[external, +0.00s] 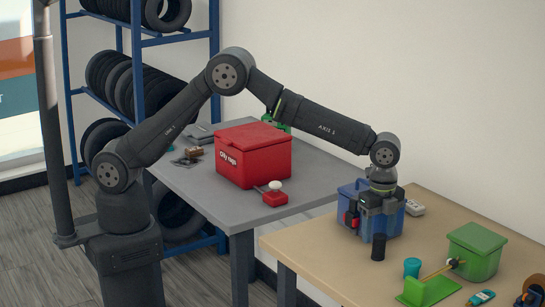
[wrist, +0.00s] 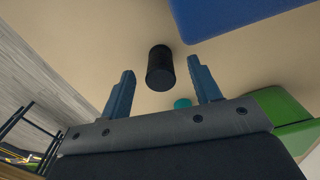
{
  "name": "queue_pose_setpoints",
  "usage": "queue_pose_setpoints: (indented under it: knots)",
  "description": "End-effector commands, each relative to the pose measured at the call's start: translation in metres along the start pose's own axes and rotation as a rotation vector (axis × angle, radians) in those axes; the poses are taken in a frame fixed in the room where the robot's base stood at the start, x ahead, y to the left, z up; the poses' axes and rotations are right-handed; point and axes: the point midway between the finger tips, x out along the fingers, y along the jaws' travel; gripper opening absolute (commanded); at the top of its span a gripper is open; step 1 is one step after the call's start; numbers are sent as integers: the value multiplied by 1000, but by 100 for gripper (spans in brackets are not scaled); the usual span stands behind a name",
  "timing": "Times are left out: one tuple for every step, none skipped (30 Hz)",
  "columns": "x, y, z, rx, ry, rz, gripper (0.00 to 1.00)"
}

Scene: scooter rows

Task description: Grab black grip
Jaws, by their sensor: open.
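The black grip (external: 378,247) is a small dark cylinder standing on the tan table, near its front edge. In the wrist view the black grip (wrist: 160,68) shows between and beyond my two fingers. My gripper (external: 378,230) points down just above the grip, in front of a blue box. In the wrist view my gripper (wrist: 161,72) is open, with clear gaps between each finger and the grip. I see no contact, and nothing is held.
The blue box (external: 352,190) stands close behind my gripper. A red box (external: 252,155) is on the grey table (external: 205,190).

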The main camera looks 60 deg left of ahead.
Motion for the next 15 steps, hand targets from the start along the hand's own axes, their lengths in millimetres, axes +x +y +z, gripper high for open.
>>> queue_pose_setpoints:
  knots:
    - [6,1,0,0,-2,2,57]
    - [10,1,-1,0,-2,2,57]
    - [15,1,-1,0,-2,3,57]
    - [20,2,-2,0,-2,3,57]
    - [26,2,-2,0,-3,3,57]
    - [32,2,-2,0,-3,3,57]
    - [36,2,-2,0,-2,3,57]
    - [40,2,-2,1,-2,2,57]
    - [44,2,-2,1,-1,1,57]
    - [46,2,-2,1,-1,1,57]
    - [47,2,-2,1,-1,1,57]
    - [47,2,-2,1,-1,0,57]
    - [47,2,-2,1,0,0,57]
    - [47,2,-2,1,0,0,57]
    - [47,2,-2,1,0,0,57]
